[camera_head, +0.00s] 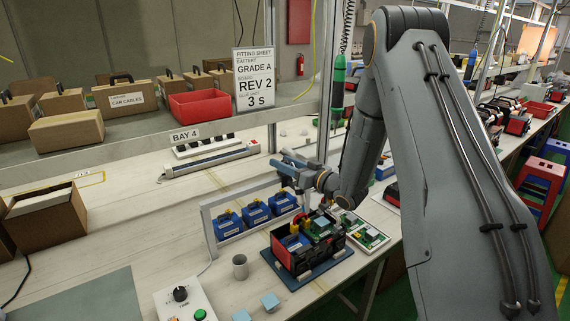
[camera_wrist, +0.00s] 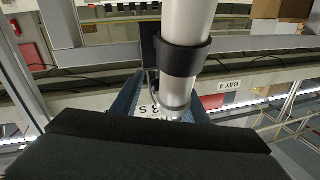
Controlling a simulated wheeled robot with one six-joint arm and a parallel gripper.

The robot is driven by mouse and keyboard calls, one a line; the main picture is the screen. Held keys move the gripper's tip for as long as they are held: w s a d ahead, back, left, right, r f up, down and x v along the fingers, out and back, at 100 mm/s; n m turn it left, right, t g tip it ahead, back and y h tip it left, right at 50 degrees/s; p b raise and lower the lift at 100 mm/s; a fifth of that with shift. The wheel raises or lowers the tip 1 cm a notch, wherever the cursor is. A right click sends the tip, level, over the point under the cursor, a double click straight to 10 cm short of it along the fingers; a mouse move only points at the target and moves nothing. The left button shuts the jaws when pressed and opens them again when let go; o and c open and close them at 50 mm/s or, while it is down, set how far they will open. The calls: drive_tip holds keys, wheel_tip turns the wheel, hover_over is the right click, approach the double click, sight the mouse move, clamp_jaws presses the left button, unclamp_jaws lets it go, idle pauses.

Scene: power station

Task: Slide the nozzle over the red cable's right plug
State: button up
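My gripper (camera_head: 287,166) is above the bench, over the back of the blue battery row, pointing left. Its blue fingers also show in the wrist view (camera_wrist: 160,98), spread apart, with the lettered sheet visible between them and nothing clearly held. A pale cylinder with a black band (camera_wrist: 186,45) crosses the wrist view in front of the fingers; I cannot tell what it is. A black and red battery case (camera_head: 305,250) stands on a blue base, lower right of my gripper. The red cable, its right plug and the nozzle cannot be made out.
Blue batteries (camera_head: 256,212) stand in a row inside a grey frame (camera_head: 206,228). A grey cup (camera_head: 240,266), a control box with a green button (camera_head: 187,302) and green circuit boards (camera_head: 366,235) are nearby. The fitting sheet (camera_head: 254,78) stands on the shelf.

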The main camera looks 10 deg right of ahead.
drive_tip(key=b+v, duration=0.2)
drive_tip(key=v, duration=0.5)
drive_tip(key=shift+s+d, duration=0.25)
drive_tip(key=shift+s, duration=0.1)
drive_tip(key=shift+s, duration=0.1)
